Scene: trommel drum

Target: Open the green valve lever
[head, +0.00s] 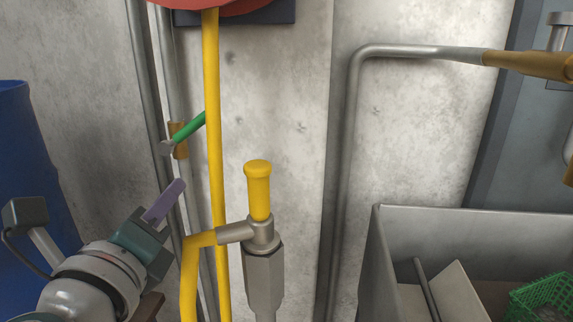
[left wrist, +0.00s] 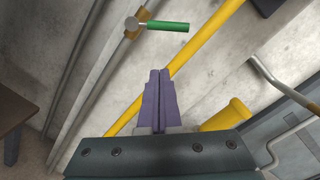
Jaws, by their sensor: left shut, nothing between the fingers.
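The green valve lever (head: 189,129) sits on a brass valve body (head: 180,141) on a thin grey pipe against the wall. It slants up to the right from its pivot, and its far end meets the yellow hose in the head view. In the left wrist view the lever (left wrist: 168,26) lies crosswise to the pipe, beyond my fingertips. My left gripper (head: 178,186) is below the lever, apart from it, with its purple fingers shut and empty. The shut fingers also show in the left wrist view (left wrist: 159,76). My right gripper is not in view.
A yellow hose (head: 212,80) hangs right of the valve. A yellow-capped grey fitting (head: 258,190) stands right of my left gripper. A blue barrel (head: 20,200) is at the left. A grey bin (head: 450,222) with a green basket (head: 540,295) is at the lower right.

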